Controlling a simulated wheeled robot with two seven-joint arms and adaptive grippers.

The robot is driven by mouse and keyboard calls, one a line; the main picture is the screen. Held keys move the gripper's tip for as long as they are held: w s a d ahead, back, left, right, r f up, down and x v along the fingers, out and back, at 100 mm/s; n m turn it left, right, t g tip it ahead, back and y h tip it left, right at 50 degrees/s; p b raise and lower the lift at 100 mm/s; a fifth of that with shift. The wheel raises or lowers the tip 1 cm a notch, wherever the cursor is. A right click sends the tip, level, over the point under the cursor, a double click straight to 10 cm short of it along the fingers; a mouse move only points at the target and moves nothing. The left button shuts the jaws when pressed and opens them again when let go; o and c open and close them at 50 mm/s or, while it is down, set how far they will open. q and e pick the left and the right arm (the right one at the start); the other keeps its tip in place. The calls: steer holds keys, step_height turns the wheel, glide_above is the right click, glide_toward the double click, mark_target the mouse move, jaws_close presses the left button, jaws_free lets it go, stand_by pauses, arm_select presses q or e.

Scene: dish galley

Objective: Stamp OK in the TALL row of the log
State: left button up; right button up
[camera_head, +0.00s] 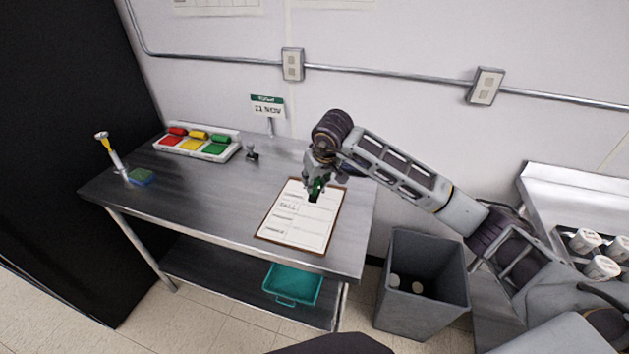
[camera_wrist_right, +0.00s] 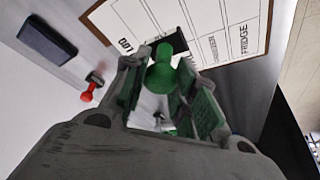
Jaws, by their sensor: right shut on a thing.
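The log is a white sheet on a brown clipboard (camera_head: 297,232) lying on the steel table. Its printed rows are small; one word looks like "TALL" or "CALL", too blurred to be sure. The right wrist view shows the sheet (camera_wrist_right: 205,18) with "FRIDGE" legible at one edge. My right gripper (camera_head: 316,186) is over the upper part of the clipboard, shut on a stamp with a green round handle (camera_wrist_right: 160,76) and dark base. Whether the base touches the paper cannot be told. My left gripper is out of view.
A small stamp (camera_head: 252,154) stands left of the clipboard. A blue-green pad (camera_head: 141,177) lies at the left. A grey bin (camera_head: 419,308) stands right of the table.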

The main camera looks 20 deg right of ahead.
mark_target(316, 192)
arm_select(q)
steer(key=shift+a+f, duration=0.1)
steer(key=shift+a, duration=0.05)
arm_select(e)
steer(key=shift+f, duration=0.15)
steer(key=shift+f+b, duration=0.55)
steer(key=shift+f, duration=1.4)
steer(key=shift+f+b, duration=0.55)
steer(key=shift+f, duration=0.25)
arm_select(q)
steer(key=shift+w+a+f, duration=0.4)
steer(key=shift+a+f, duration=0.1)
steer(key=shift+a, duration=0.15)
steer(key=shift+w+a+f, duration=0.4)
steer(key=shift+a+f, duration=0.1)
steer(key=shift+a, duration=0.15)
arm_select(e)
steer(key=shift+f, duration=0.1)
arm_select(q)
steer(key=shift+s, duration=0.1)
